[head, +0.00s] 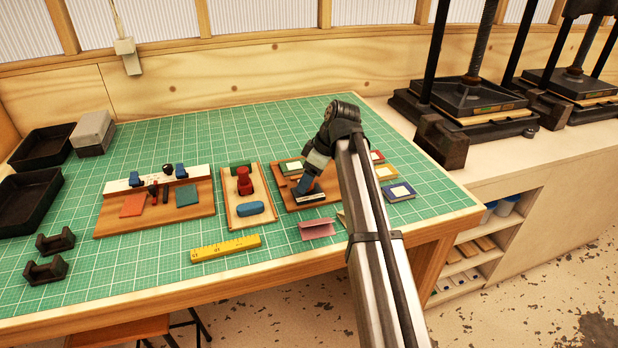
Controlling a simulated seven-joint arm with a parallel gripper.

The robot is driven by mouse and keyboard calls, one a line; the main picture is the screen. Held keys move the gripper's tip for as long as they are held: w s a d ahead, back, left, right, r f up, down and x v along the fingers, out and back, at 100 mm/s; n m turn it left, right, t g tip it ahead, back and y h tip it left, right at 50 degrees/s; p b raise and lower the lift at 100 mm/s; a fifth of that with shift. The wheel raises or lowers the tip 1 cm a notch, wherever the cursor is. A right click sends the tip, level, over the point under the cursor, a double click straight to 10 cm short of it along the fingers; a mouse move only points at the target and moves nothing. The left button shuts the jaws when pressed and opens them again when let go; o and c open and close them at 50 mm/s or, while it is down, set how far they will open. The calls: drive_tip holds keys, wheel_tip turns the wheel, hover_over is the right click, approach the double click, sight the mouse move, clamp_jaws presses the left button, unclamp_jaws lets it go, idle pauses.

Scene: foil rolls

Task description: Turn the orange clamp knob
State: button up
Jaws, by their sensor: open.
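My gripper (304,187) points down over the right-hand wooden board (325,196) on the green mat, with its jaws open. The fingertips are low over the board; whether they touch anything is too small to tell. A small orange-red bit (318,187) shows right beside the fingers and may be part of the orange clamp knob, but the gripper and arm hide most of that spot. The board also carries a pale card with an orange-brown edge (293,166) behind the gripper and a dark strip with a light top (310,198) in front.
The middle board (233,216) holds a red handled piece (244,182) and a blue oval (250,209). A yellow ruler (226,249) and pink folded card (317,229) lie in front. Framed coloured cards (398,191) lie to the right.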

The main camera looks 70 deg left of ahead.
idle(0.3)
drive_tip(key=c, duration=1)
drive_tip(key=shift+c, duration=0.2)
drive_tip(key=m, duration=0.2)
drive_tip(key=m+t+y, duration=0.1)
drive_tip(key=m, duration=0.2)
drive_tip(key=shift+s+d+f+m+t, duration=0.1)
drive_tip(key=shift+s+d+m+t, duration=0.1)
drive_tip(key=shift+m+t, duration=0.1)
drive_tip(key=m+t, duration=0.1)
drive_tip(key=m, duration=0.2)
drive_tip(key=m+t, duration=0.1)
drive_tip(key=m, duration=0.2)
drive_tip(key=shift+s+a+y, duration=0.1)
drive_tip(key=shift+s+y, duration=0.05)
drive_tip(key=shift+y, duration=0.25)
drive_tip(key=m+t, duration=0.1)
drive_tip(key=m, duration=0.2)
drive_tip(key=m+t, duration=0.1)
drive_tip(key=m, duration=0.2)
drive_tip(key=shift+s+a+m+t+h, duration=0.1)
drive_tip(key=shift+s+m+t+h, duration=0.05)
drive_tip(key=shift+m+t+h, duration=0.2)
drive_tip(key=m+h, duration=0.1)
drive_tip(key=m, duration=0.1)
drive_tip(key=m+t, duration=0.1)
drive_tip(key=m, duration=0.2)
drive_tip(key=shift+a+m+h, duration=0.1)
drive_tip(key=shift+m+h, duration=0.15)
drive_tip(key=shift+h, duration=0.1)
